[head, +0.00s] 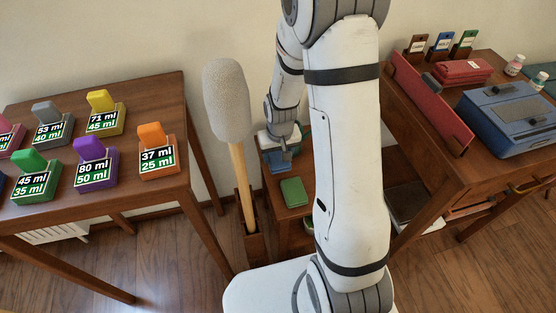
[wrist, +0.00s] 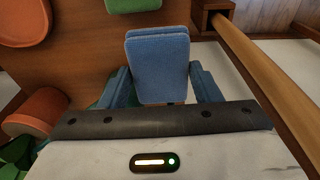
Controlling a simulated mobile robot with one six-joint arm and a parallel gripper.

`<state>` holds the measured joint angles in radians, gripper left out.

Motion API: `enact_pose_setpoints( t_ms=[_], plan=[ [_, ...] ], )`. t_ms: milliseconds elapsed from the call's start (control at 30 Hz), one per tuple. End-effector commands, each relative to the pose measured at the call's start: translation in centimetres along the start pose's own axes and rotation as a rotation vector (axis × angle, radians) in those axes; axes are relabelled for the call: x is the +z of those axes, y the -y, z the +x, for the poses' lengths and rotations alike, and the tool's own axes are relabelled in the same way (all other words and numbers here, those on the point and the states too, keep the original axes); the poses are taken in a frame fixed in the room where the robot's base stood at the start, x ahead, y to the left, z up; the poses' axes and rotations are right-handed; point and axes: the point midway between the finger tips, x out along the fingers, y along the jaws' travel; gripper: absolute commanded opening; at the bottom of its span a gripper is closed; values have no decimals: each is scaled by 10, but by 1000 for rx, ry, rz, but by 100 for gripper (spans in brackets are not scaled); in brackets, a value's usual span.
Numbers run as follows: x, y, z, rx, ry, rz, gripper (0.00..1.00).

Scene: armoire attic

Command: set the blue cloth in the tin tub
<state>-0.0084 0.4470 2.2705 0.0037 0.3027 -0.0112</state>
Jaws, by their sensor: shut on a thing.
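The blue cloth (wrist: 158,52) is a folded, rounded block between the two fingers of my gripper (wrist: 160,72) in the wrist view. My gripper is shut on it. In the head view my gripper (head: 281,153) is low behind my arm, over a small wooden stand, and the blue cloth (head: 280,166) shows just below it. I cannot tell whether the cloth touches the stand. I cannot make out a tin tub in either view.
A green folded cloth (head: 293,192) lies on the low stand beside the blue one. A tall padded mallet (head: 228,100) stands close to the left. Tables with coloured label blocks (head: 91,175) and a blue case (head: 510,120) flank the stand.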

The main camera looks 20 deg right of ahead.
Motion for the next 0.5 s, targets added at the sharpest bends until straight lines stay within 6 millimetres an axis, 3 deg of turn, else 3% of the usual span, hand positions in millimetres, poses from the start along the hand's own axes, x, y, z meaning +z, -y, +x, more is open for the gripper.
enact_pose_setpoints(
  t_ms=[500],
  plan=[
    [4, -6, 49, 2, 0, 15, 31]
  ],
)
